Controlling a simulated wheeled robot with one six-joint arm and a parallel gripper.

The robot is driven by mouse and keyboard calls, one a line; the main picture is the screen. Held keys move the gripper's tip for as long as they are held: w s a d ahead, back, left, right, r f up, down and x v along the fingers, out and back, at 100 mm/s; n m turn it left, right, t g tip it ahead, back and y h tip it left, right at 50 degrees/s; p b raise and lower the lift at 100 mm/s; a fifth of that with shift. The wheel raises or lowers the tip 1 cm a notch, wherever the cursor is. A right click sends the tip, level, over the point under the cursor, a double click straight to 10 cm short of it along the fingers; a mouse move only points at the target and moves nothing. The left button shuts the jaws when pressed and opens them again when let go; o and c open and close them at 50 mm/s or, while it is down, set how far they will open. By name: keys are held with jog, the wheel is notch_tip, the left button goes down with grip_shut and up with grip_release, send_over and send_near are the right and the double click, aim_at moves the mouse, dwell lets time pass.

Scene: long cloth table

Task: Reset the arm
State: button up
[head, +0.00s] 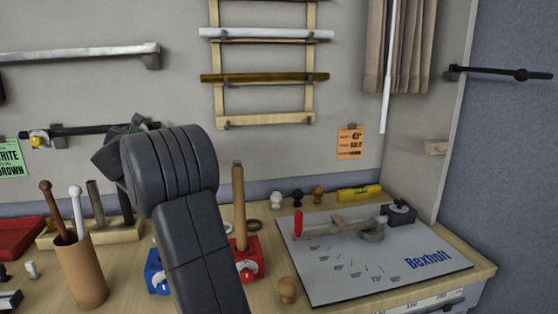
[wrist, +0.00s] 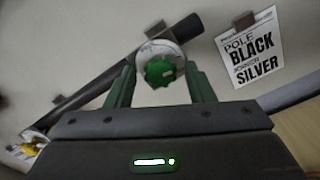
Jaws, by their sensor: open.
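My gripper (wrist: 161,82) shows in the wrist view with its two green fingers apart. A white round piece with a green ribbed knob (wrist: 160,70) is between or just beyond the fingertips; I cannot tell whether they touch it. A black pole (wrist: 100,85) runs slantwise behind it along the wall. In the head view my arm rises from the bottom edge and bends left at the wall pole (head: 85,131). My wrist there hides most of the gripper.
A brown cup with two sticks (head: 82,275), a red block with an upright wooden rod (head: 247,262) and a blue block (head: 156,272) stand near my arm. A grey Bexholt board (head: 440,260) lies at right. A wooden rack (head: 219,100) hangs behind.

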jog(key=shift+r+n+p, duration=0.15)
jog(key=shift+n+p, duration=2.05)
jog(key=shift+p, duration=1.75)
jog(key=shift+d+n+p, duration=0.1)
jog(key=shift+n+p, duration=0.2)
jog(key=shift+p, duration=0.1)
